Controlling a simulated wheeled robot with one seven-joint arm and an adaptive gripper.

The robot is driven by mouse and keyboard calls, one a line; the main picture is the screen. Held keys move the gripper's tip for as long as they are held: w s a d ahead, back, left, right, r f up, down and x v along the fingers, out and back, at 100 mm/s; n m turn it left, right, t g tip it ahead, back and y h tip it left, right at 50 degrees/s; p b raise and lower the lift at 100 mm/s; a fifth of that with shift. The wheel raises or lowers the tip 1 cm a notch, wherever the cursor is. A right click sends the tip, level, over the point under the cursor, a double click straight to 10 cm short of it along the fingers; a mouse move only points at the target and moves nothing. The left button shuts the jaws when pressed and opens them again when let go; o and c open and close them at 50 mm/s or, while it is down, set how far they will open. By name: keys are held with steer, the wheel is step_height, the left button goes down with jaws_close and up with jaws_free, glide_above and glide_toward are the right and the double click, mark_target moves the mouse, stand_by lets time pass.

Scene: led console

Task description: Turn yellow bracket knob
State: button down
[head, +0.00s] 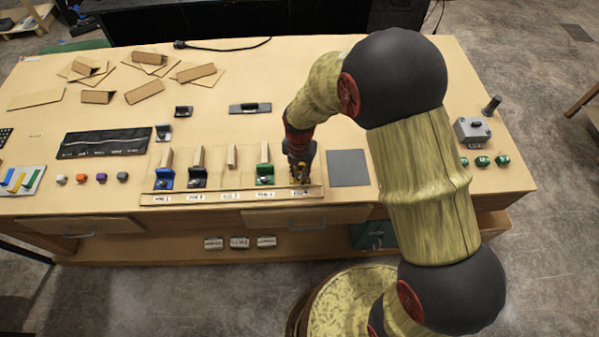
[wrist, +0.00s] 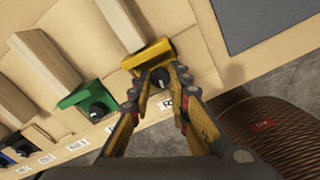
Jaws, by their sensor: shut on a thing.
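The yellow bracket (wrist: 148,54) stands at the end of the row, against a wooden block, in the wrist view. Its dark round knob (wrist: 160,77) faces the front edge and sits between my fingertips. My gripper (wrist: 158,84) is shut on this knob, with one finger on each side. In the head view my gripper (head: 299,174) reaches down at the right end of the bracket row and hides most of the yellow bracket. I cannot tell the knob's turn angle.
The green bracket (wrist: 86,95) with its own knob stands just left of the yellow one. Black (head: 197,178) and blue (head: 164,180) brackets stand farther left. A labelled strip (head: 220,197) runs along the front. A flat grey square (head: 348,168) lies to the right.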

mark_target(299, 176)
steer(key=m, duration=0.4)
steer(key=shift+w+m, duration=0.1)
steer(key=shift+m, duration=1.4)
steer(key=shift+r, duration=0.1)
steer(key=c, duration=1.7)
jaws_free()
steer(key=shift+o, duration=0.2)
steer(key=shift+r, duration=3.95)
